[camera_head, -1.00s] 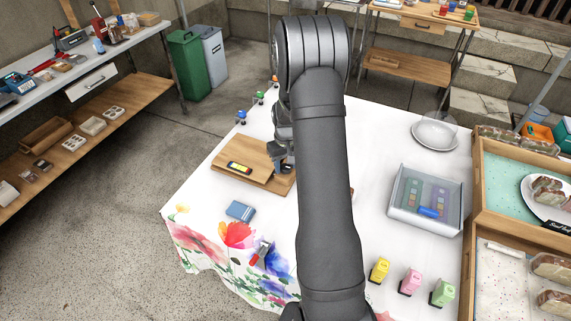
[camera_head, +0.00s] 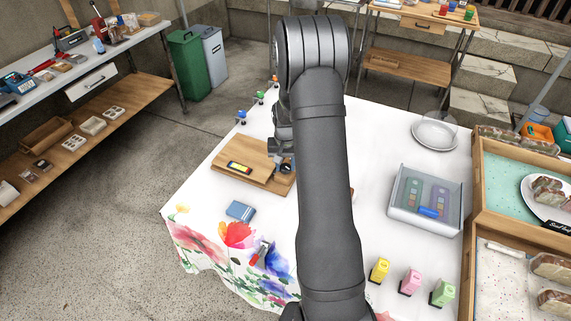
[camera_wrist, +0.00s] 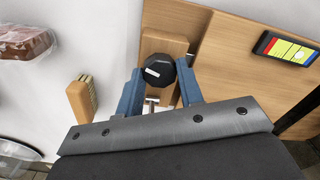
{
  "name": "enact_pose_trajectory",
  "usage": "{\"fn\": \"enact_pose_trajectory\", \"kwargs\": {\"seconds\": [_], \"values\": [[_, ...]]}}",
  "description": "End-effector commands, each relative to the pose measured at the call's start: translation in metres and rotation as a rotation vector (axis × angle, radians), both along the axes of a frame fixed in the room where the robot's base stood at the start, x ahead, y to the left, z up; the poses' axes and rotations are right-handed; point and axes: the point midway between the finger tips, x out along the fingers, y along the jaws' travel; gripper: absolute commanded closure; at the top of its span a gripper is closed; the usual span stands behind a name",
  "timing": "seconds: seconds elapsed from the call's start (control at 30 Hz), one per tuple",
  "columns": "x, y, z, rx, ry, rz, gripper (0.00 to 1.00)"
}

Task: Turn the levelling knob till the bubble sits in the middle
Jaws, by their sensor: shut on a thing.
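The black levelling knob (camera_wrist: 158,70), with a white mark on its top, sits on a wooden block at the edge of the wooden board (camera_wrist: 225,50). My gripper (camera_wrist: 159,78) is shut on the knob, with one blue finger on each side. In the head view my gripper (camera_head: 281,160) is at the board's right side, partly behind my arm. The spirit level (camera_wrist: 288,48) lies on the board, with a yellow-green vial between red and blue ends. It also shows in the head view (camera_head: 239,168). The bubble is too small to place surely.
A blue box (camera_head: 240,211) lies in front of the board on the white tablecloth (camera_head: 200,190). A clear bin (camera_head: 425,198), a plate (camera_head: 435,134) and yellow, pink and green small items stand to the right. A wrapped brown item (camera_wrist: 27,42) shows in the wrist view.

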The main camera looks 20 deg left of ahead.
Motion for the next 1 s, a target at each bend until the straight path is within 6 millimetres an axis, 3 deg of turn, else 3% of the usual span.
{"fn": "enact_pose_trajectory", "kwargs": {"seconds": [1.0], "values": [[0.0006, 0.0002, 0.0006, 0.001, -0.002, -0.966, 0.89]]}}
